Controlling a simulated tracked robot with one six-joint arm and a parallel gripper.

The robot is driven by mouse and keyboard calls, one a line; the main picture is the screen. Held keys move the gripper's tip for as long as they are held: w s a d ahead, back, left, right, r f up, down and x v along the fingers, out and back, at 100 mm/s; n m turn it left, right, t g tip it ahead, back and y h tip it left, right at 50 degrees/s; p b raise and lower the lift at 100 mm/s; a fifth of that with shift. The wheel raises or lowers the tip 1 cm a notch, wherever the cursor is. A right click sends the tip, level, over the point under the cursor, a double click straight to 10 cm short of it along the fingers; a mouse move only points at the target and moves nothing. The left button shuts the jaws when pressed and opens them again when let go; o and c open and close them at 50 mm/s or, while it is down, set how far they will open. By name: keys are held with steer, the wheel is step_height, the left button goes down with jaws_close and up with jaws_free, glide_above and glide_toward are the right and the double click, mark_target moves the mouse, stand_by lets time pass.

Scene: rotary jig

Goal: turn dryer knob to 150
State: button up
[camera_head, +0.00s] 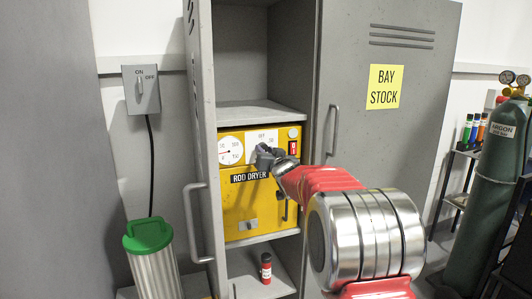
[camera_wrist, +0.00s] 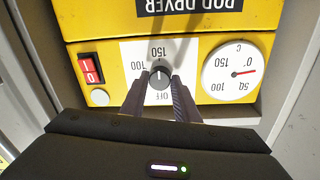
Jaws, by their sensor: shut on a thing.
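The yellow rod dryer (camera_head: 247,210) sits on a shelf inside the grey locker. Its knob (camera_wrist: 159,75) is dark and round, on a white plate (camera_wrist: 133,53) marked OFF, 100 and 150. The wrist view shows the panel upside down. My gripper (camera_wrist: 160,84) is shut on the knob, with one finger on either side. A short pale mark on the knob looks near vertical in the wrist view, seemingly on the 150 side; its exact aim is hard to tell. In the head view my gripper (camera_head: 266,158) hides the knob.
A round gauge (camera_wrist: 231,67) with a red needle and a red rocker switch (camera_wrist: 90,69) flank the knob plate. The locker's open left door (camera_head: 201,130) and closed right door (camera_head: 350,110) stand on either side of my arm. A red-and-black canister (camera_head: 266,268) stands below.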

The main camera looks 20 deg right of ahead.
steer(key=shift+d+f, duration=0.1)
steer(key=shift+f, duration=0.4)
steer(key=o, duration=1)
steer(key=shift+r, duration=0.25)
steer(key=shift+o, duration=0.2)
steer(key=shift+r, duration=0.1)
steer(key=shift+s, duration=0.1)
steer(key=s, duration=1.3)
steer(key=shift+s+a, duration=0.3)
steer(key=shift+a, duration=0.15)
